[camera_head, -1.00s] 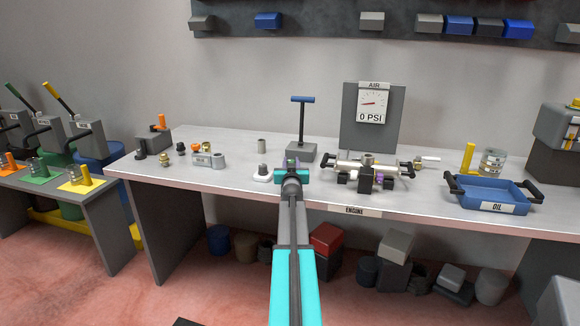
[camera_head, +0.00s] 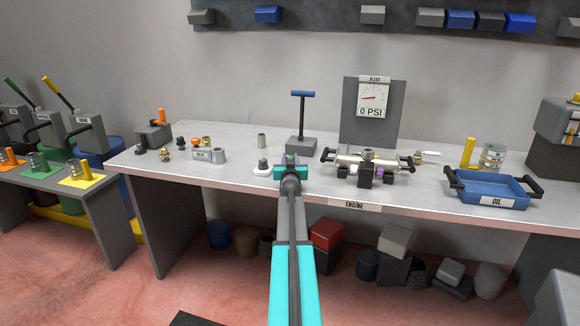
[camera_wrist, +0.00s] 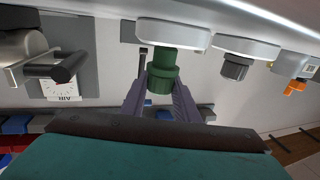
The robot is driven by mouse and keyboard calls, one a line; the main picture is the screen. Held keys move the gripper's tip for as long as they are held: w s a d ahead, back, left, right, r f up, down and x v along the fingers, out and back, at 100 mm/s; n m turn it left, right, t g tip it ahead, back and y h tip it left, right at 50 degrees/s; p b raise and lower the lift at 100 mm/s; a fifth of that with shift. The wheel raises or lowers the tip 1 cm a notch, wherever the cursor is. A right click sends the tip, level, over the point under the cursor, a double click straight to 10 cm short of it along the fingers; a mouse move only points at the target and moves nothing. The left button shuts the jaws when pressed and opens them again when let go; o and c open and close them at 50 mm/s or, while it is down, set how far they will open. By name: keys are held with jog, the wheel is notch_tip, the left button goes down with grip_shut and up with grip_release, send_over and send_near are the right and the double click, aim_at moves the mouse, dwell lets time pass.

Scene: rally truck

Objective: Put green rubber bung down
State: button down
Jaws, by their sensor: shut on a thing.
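The green rubber bung (camera_wrist: 162,75) is held between the fingers of my gripper (camera_wrist: 160,98) in the wrist view, which looks upside down. A round white pad (camera_wrist: 190,36) lies right against the bung's lower end; I cannot tell whether they touch. In the head view my gripper (camera_head: 290,164) is low over the front of the bench, and its own parts mostly hide the bung. A second white pad (camera_head: 260,172) with a grey bung (camera_head: 263,162) on it sits just left of my gripper. This grey bung also shows in the wrist view (camera_wrist: 235,68).
On the bench (camera_head: 235,182), a stand with a blue T-handle (camera_head: 302,93) rises behind my gripper. A metal valve assembly (camera_head: 368,163) is close on the right, with a blue oil tray (camera_head: 487,188) farther right. Small fittings (camera_head: 208,154) stand on the left.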

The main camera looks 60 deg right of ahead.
jog(key=shift+f+b, duration=0.5)
jog(key=shift+f, duration=0.6)
jog(key=shift+f, duration=0.15)
jog(key=c, duration=1.4)
grip_release()
jog(key=shift+o, duration=0.2)
jog(key=shift+r, duration=0.25)
jog(key=shift+s+a+f, duration=0.1)
jog(key=shift+s+a, duration=0.1)
jog(key=shift+a, duration=0.05)
jog(key=shift+v, duration=5.7)
